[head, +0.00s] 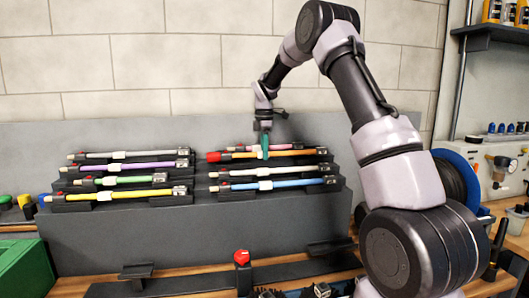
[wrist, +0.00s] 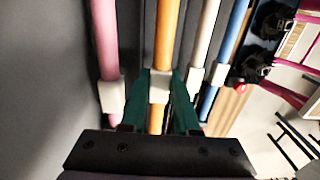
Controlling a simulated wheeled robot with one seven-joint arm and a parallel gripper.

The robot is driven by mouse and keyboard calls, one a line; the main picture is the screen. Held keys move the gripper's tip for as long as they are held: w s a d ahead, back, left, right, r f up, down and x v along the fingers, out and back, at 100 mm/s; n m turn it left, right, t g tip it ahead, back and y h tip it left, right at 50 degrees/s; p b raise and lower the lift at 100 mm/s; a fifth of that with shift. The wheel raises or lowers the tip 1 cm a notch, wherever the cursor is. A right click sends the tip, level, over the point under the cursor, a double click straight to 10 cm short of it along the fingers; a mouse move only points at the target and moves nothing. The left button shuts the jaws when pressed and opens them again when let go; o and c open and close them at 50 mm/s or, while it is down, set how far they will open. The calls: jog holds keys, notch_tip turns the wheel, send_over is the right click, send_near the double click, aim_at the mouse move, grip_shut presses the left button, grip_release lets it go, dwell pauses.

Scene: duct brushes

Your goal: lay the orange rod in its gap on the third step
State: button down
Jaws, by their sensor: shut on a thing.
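The orange rod (head: 292,154) lies level across the right-hand stepped rack (head: 300,215), between the pink rod (head: 284,147) behind it and the white rod (head: 297,171) in front. Its red end (head: 214,157) points left. My gripper (head: 264,152) comes down from above, with its green fingers shut on the rod's pale collar. In the wrist view the orange rod (wrist: 167,40) runs between the fingers, its collar (wrist: 159,87) gripped. It is at the third step from the bottom; I cannot tell whether it touches its supports.
A light blue rod (head: 300,183) lies on the lowest right step. The left rack holds grey, purple, green and yellow rods (head: 120,194). An empty holder with a red knob (head: 242,257) stands in front. A green box (head: 25,268) is at lower left.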

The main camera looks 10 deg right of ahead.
jog(key=shift+f, duration=0.9)
jog(key=c, duration=0.6)
grip_release()
